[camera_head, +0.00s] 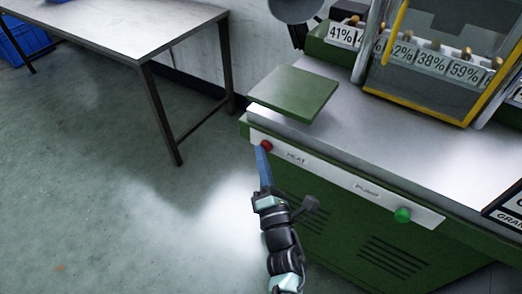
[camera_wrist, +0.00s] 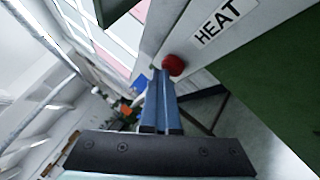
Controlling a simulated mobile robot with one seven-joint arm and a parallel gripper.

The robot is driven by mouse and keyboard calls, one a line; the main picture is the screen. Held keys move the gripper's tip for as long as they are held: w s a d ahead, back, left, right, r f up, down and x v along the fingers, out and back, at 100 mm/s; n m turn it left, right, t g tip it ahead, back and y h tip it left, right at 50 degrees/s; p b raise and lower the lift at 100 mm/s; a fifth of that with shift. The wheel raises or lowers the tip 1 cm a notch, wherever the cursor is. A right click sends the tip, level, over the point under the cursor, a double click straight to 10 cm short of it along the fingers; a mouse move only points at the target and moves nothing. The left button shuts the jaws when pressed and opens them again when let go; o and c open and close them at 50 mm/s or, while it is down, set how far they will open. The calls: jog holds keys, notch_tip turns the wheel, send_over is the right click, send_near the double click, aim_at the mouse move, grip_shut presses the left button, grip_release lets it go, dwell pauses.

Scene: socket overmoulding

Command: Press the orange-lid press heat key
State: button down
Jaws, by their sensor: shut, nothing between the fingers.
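The red heat key (camera_head: 266,146) is a round knob on the pale front strip of the green press (camera_head: 340,200), left of the HEAT label (camera_head: 296,158). In the wrist view the red key (camera_wrist: 173,65) sits just beyond my blue fingertips, beside the HEAT label (camera_wrist: 216,22). My gripper (camera_head: 261,152) is shut and empty, its tips at the key; I cannot tell whether they touch it. It also shows in the wrist view (camera_wrist: 161,76). No orange lid is visible; the guard frame in view is yellow.
A green knob (camera_head: 402,215) is on the same strip by the PUMP label (camera_head: 367,191). A green plate (camera_head: 294,93) overhangs the press top's left corner. A row of percent cards (camera_head: 432,62) stands behind. A metal table (camera_head: 120,30) is at the left; the floor between is clear.

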jog(key=shift+d+r+h, duration=0.15)
jog(key=shift+d+h, duration=0.15)
jog(key=shift+d, duration=0.35)
jog(key=s+a+b, duration=0.1)
jog(key=s+a, duration=0.3)
jog(key=shift+s+f, duration=0.2)
jog(key=shift+s, duration=0.2)
